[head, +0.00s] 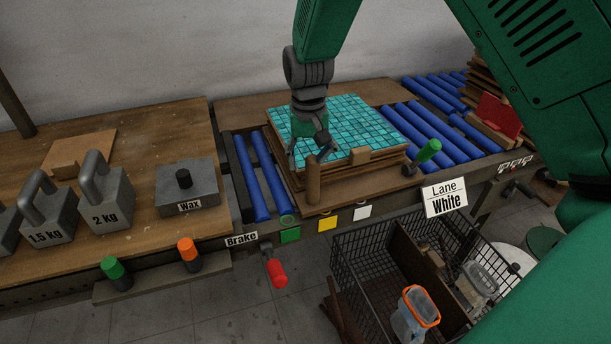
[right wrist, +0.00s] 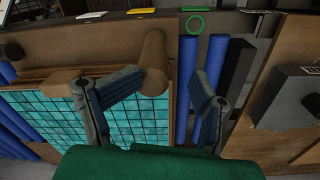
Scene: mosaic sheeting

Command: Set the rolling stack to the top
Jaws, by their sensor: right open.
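The stack of teal mosaic sheets (head: 365,125) lies on a wooden carrier board (head: 375,175) over blue rollers (head: 262,180). A wooden peg (head: 313,183) stands at the board's near left corner. My right gripper (head: 308,150) is open and empty over the stack's near left part, close to the peg. In the right wrist view, the peg (right wrist: 153,62) shows just beyond the open fingers (right wrist: 155,105), with the teal sheets (right wrist: 140,118) at their left. I cannot tell whether a finger touches the peg. My left gripper is not in view.
A red brake lever (head: 276,272) hangs below the Brake label. A green-handled lever (head: 428,151) stands right of the stack. Weights (head: 108,200) occupy the left bench.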

